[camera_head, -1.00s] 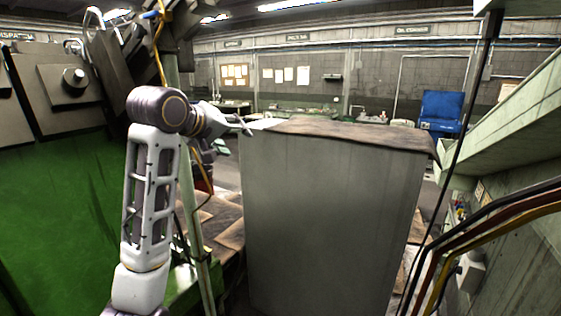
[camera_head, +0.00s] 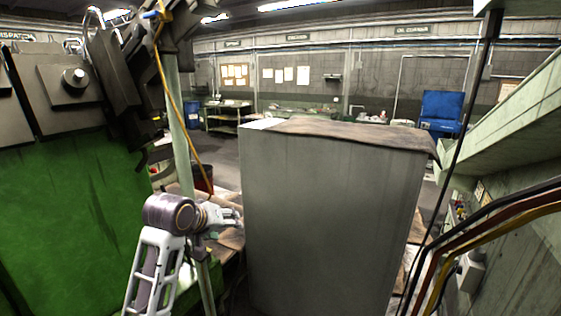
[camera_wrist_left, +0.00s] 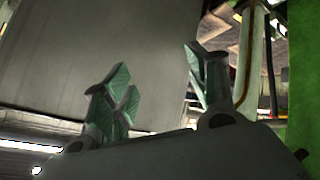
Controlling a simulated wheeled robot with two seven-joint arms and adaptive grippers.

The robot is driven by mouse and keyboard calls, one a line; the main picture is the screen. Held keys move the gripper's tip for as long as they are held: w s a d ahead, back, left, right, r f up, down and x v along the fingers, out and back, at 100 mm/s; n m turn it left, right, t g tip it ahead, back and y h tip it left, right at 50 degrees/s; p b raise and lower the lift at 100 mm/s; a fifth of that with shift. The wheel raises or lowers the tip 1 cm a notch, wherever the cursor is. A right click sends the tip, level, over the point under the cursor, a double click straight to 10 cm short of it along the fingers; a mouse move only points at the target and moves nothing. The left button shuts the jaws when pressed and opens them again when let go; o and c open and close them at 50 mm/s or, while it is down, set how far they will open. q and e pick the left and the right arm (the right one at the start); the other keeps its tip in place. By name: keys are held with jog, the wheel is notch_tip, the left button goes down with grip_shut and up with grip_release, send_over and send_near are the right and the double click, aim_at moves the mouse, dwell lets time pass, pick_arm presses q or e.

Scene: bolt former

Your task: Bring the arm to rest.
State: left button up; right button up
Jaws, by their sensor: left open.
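My left arm (camera_head: 160,250) comes up from the bottom left of the head view, its wrist bent to the right. My left gripper (camera_head: 232,218) is low beside the left face of the tall grey cabinet (camera_head: 330,215). Whether it touches the cabinet cannot be told. In the left wrist view the gripper (camera_wrist_left: 160,82) has its greenish fingers spread apart, with nothing between them. The grey cabinet side (camera_wrist_left: 70,50) fills much of the upper left there. My right gripper is not in view.
A green machine (camera_head: 70,220) stands on the left. A pale upright pole (camera_head: 178,130) with a yellow cable stands just behind my arm. Brown cloth (camera_head: 360,133) lies on the cabinet top. Thick hoses (camera_head: 470,220) and a concrete ledge (camera_head: 510,130) crowd the right.

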pick_arm(q)
jog(key=s+a+f+m+g+y, duration=0.1)
jog(key=s+f, duration=0.4)
jog(key=f, duration=0.3)
jog(key=s+a+f+m+g, duration=0.1)
jog(key=s+a+f, duration=0.1)
jog(key=s+f, duration=0.55)
jog(key=s+a+f+m+g+y, duration=0.2)
jog(key=s+a+f+m+g, duration=0.15)
jog(key=s+f, duration=1.2)
jog(key=s+f+g, duration=0.1)
jog(key=s+f, duration=0.2)
jog(key=f, duration=1.3)
jog(key=s+f+g, duration=0.1)
jog(key=s+f, duration=0.1)
jog(key=f, duration=1.4)
jog(key=s+a+f, duration=0.2)
jog(key=s+f, duration=0.7)
jog(key=s, duration=0.2)
jog(key=s+a+f, duration=0.2)
jog(key=s+f, duration=0.8)
jog(key=s, duration=0.1)
jog(key=shift+g, duration=0.45)
